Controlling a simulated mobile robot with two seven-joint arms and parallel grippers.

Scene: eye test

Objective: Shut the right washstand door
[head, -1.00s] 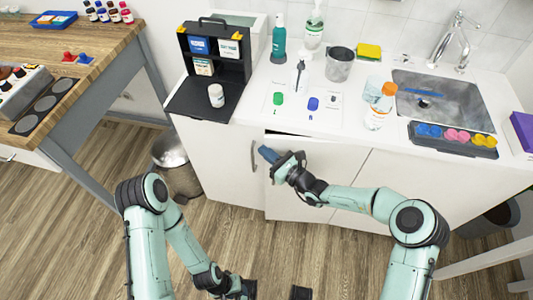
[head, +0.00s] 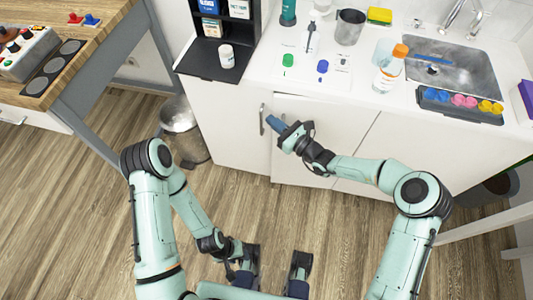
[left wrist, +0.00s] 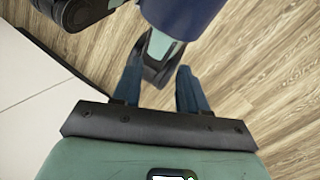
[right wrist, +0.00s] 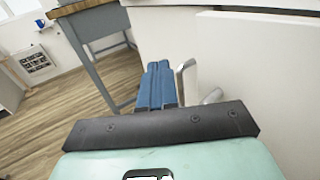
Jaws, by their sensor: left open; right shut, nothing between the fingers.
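The right washstand door (head: 325,124) is a white panel in the washstand front. Its left side stands slightly forward of the left panel, so it looks a little ajar. My right gripper (head: 273,124) is shut and empty at the door's upper left edge. In the right wrist view its blue fingers (right wrist: 158,84) are beside a pale handle (right wrist: 188,80), left of the door panel (right wrist: 265,75). I cannot tell whether they touch. My left gripper (head: 242,268) is low over the floor. In the left wrist view its fingers (left wrist: 157,88) are apart, with nothing held.
The left washstand panel (head: 225,120) has a vertical handle (head: 262,118). A metal bin (head: 184,130) stands on the floor at its left. The worktop (head: 270,78) carries bottles, a cup and a paint tray (head: 460,103). A wooden table (head: 105,18) is at far left. Floor before the washstand is open.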

